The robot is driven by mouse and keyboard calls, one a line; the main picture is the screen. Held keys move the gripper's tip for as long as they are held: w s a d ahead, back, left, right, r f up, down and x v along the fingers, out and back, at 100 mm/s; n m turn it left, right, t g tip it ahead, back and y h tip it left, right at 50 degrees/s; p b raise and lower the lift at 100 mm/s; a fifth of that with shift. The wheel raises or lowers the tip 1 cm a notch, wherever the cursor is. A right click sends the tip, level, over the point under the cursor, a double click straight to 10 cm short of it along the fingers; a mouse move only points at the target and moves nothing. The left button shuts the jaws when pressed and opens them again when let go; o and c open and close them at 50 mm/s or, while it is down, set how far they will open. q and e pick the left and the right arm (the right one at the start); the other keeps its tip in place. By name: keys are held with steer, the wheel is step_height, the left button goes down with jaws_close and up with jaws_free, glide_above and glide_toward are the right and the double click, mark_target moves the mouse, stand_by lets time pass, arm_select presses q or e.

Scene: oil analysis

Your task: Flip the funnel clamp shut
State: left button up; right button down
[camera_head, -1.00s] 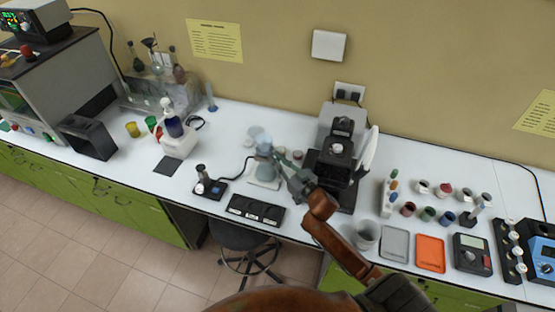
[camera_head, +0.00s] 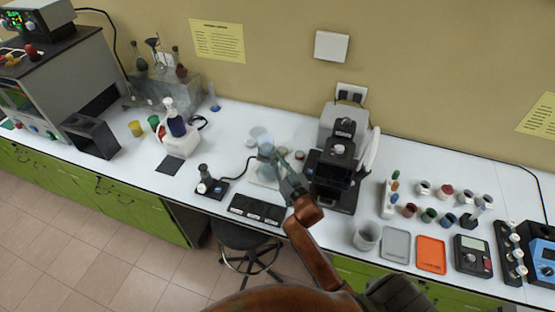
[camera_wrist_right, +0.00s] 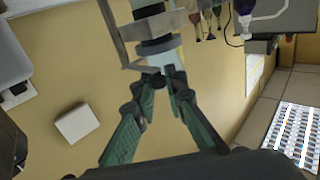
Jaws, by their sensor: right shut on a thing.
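The glass filter funnel (camera_head: 265,150) stands upright on a pale base, left of the black-and-grey instrument. In the right wrist view its glass and dark rings show at the top (camera_wrist_right: 157,42). The funnel clamp (camera_wrist_right: 136,66) is a thin grey metal piece beside the dark ring. My right gripper (camera_head: 274,160) reaches the funnel from the right and front. In the right wrist view its green fingers (camera_wrist_right: 166,82) are closed in on the clamp's near end. The fingers hide part of the clamp, and its exact angle is hard to tell. My left gripper is not in view.
The black-and-grey instrument (camera_head: 335,160) stands close to the right of my gripper. A black three-part panel (camera_head: 257,209) lies in front of the funnel. A small device with a cable (camera_head: 209,184) stands to the left.

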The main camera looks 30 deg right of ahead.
steer(key=c, duration=2)
jaws_free()
steer(key=s, duration=0.8)
steer(key=s+a, duration=0.1)
steer(key=s, duration=0.3)
steer(key=shift+a, duration=0.1)
